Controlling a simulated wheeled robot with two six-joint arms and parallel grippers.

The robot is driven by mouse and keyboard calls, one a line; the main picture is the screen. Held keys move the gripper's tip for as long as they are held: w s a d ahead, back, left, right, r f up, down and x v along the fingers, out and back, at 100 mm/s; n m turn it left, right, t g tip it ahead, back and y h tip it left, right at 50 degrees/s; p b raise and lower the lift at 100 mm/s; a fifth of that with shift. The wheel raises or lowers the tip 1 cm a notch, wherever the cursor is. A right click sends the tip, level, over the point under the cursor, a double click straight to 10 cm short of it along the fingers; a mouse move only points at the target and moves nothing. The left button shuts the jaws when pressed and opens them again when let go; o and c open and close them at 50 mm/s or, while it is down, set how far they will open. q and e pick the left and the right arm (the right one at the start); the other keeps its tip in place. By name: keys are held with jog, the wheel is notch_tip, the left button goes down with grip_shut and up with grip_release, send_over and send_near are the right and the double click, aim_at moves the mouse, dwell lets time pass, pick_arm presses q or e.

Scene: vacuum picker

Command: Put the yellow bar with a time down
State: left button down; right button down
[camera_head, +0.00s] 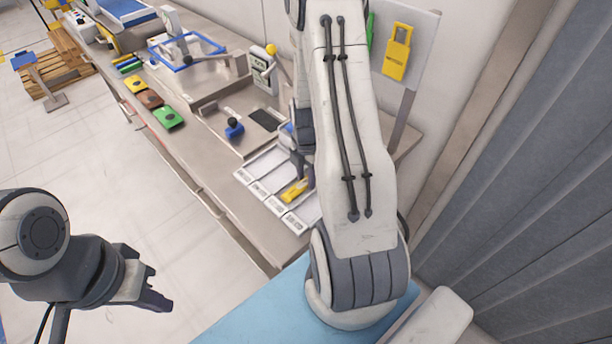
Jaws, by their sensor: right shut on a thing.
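A yellow bar (294,190) is at the white labelled strips (244,176) on the near part of the bench. My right gripper (301,177) is shut on the bar, its fingers pointing down from above. My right arm hides part of the gripper and the right ends of the strips. Whether the bar touches the strip below it I cannot tell. The print on the strip labels is too small to read. My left gripper (152,285) is open and empty, over the floor left of the bench.
Yellow, brown and green blocks (168,117) lie along the bench's (200,165) left edge. A blue-handled item (234,128) and a dark pad (265,119) sit behind the strips. A board with a yellow padlock shape (397,50) stands at the right.

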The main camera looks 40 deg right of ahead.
aim_at(306, 181)
jog(key=shift+f, duration=0.1)
jog(key=c, duration=0.8)
grip_release()
jog(key=shift+r, duration=0.25)
notch_tip(306, 181, up, 12)
jog(key=shift+f+b, duration=0.1)
jog(key=shift+b, duration=0.65)
